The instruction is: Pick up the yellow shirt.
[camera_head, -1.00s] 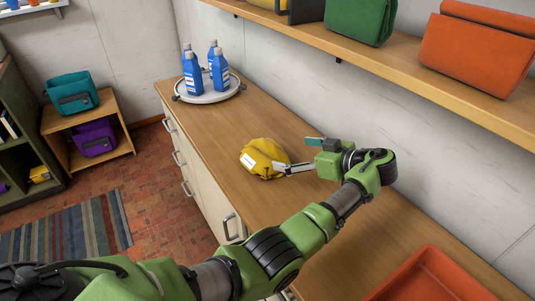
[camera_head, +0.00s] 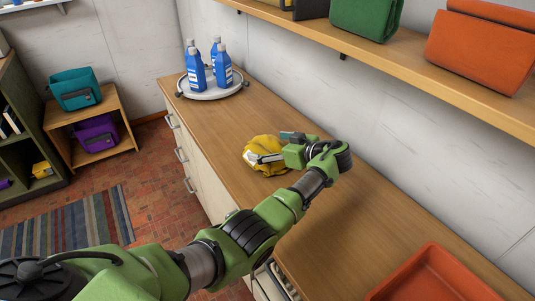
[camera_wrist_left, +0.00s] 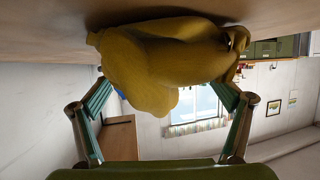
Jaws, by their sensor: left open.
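The yellow shirt (camera_head: 268,142) lies crumpled in a small heap on the wooden counter (camera_head: 225,115) in the head view. It also shows in the left wrist view (camera_wrist_left: 160,60), close ahead and partly between the fingers. My left gripper (camera_head: 268,146) is open at the shirt, with one finger in front of it and the other at its far right side. The fingers also show in the left wrist view (camera_wrist_left: 165,98), spread on both sides of the shirt. Part of the shirt is hidden behind the gripper. My right gripper is not in view.
A round tray (camera_head: 212,92) with several blue bottles (camera_head: 223,68) stands at the counter's far end. An orange-red tub (camera_head: 435,278) sits at the near right. A wall shelf (camera_head: 380,62) with bags overhangs the counter. The counter between shirt and tray is clear.

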